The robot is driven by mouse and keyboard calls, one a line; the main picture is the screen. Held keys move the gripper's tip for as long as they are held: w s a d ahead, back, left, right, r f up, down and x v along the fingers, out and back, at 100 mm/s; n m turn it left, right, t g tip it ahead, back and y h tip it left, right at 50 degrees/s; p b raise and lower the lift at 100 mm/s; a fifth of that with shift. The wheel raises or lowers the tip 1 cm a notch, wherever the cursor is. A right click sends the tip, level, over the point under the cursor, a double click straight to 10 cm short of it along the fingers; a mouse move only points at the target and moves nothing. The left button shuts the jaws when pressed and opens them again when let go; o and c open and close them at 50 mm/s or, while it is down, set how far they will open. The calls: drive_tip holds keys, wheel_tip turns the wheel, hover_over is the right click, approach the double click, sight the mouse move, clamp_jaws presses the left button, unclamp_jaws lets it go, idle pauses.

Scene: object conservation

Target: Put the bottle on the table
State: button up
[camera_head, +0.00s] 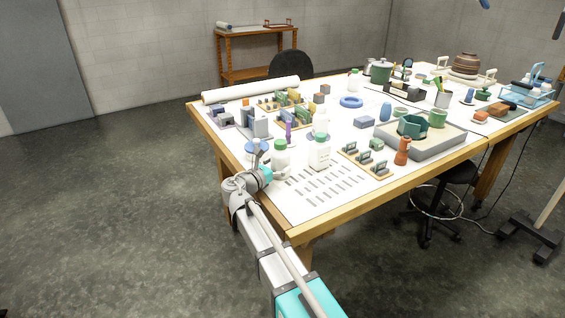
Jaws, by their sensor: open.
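A white bottle with a green cap (281,158) is at the table's near left edge, right beside my gripper. A second white bottle with a green cap and a label (319,156) stands upright on the white-topped table (297,211), to its right. A paler bottle (321,123) stands behind them. My gripper (264,164) is open at the table's near left edge, small in the view. Whether its fingers are around the first bottle, and whether that bottle's base touches the table, I cannot tell.
Rows of small grey strips (325,187) lie in front of the bottles. An orange-brown vessel (402,151) and a grey tray (428,145) are to the right. Small block models (253,124) crowd the left. The table's front corner is bare. A black stool (447,174) stands at right.

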sight(274, 165)
drive_tip(key=v, duration=1.1)
drive_tip(key=shift+a, duration=0.2)
drive_tip(key=shift+s+r, duration=0.1)
drive_tip(key=shift+s, duration=0.1)
drive_tip(key=shift+s+a+r+p, duration=0.2)
drive_tip(key=shift+s+r+p, duration=0.1)
drive_tip(key=shift+s+p, duration=0.15)
drive_tip(key=shift+s, duration=0.1)
idle(0.4)
drive_tip(key=shift+x, duration=4.25)
drive_tip(key=shift+x, duration=2.65)
drive_tip(key=shift+a, duration=0.15)
